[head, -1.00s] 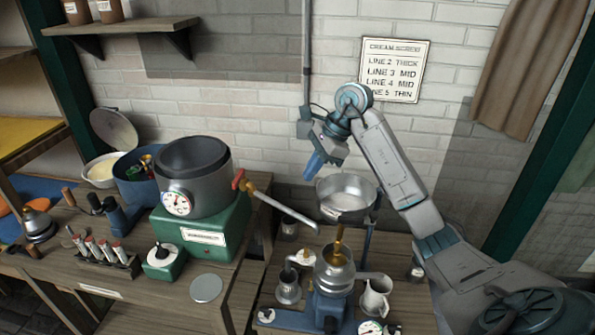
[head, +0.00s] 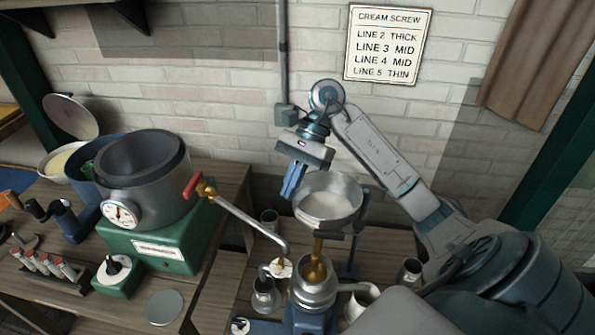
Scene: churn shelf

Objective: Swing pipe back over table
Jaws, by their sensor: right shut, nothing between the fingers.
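The pipe (head: 248,220) is a thin pale metal tube with a brass fitting and red handle (head: 192,186). It runs from the grey vat (head: 143,175) on its green base, slopes down to the right across the gap between the tables, and its bent tip hangs over the right table (head: 228,300), left of the brass spout under the bowl. My right gripper (head: 292,182) has blue fingers, shut and empty. It points down beside the left rim of the metal bowl (head: 328,204), above the pipe and apart from it. My left gripper is out of view.
The bowl sits raised above a metal cup (head: 315,288) on the right table. A small pitcher (head: 360,302) and small jars stand close by. On the left table (head: 205,285) are a rack of tubes (head: 48,268), a green dial box (head: 118,275) and a grey disc (head: 164,307).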

